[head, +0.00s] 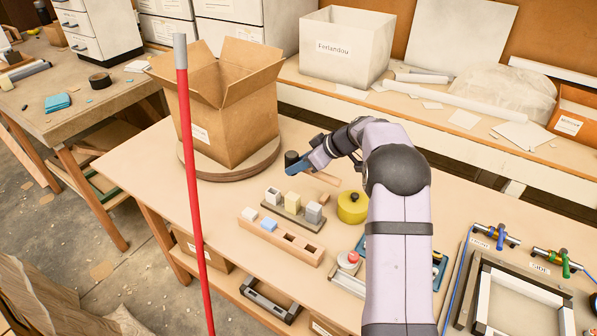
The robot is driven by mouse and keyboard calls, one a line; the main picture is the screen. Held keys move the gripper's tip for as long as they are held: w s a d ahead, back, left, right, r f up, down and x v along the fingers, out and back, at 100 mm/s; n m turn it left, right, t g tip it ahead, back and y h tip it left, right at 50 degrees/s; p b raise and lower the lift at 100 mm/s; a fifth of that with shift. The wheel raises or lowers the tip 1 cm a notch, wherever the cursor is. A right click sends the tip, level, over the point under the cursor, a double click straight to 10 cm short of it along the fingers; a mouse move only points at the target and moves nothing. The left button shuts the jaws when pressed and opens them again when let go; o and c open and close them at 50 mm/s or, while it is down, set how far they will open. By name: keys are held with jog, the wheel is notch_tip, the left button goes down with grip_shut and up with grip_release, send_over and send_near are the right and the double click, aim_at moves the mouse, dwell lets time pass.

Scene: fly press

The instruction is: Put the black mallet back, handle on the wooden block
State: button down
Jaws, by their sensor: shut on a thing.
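The mallet has a black head (291,158) and a light wooden handle (325,178) that reaches to the right. My gripper (298,166), with blue fingers, is shut on the mallet near its head. The arm comes in from the lower right and partly hides the mallet. A small wooden block (324,198) shows below the handle in the picture. I cannot tell whether the handle touches it or is above it.
A tray with pale blocks (293,206) and a slotted wooden rack (281,242) lie in front. A yellow round container (352,207) stands right. An open cardboard box (224,110) sits on a round board behind left. A red pole (191,180) crosses the foreground.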

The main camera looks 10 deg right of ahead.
jog(key=w+d+f, duration=0.1)
jog(key=w+f, duration=0.5)
jog(key=w, duration=0.1)
jog(key=shift+w+f, duration=0.2)
jog(key=shift+d+f, duration=0.1)
jog(key=shift+f, duration=0.05)
jog(key=shift+f, duration=1.35)
jog(key=shift+b, duration=1.25)
dwell(0.6)
jog(key=shift+f+b, duration=1.75)
jog(key=shift+b, duration=0.45)
dwell(1.0)
jog(key=c, duration=1.2)
grip_release()
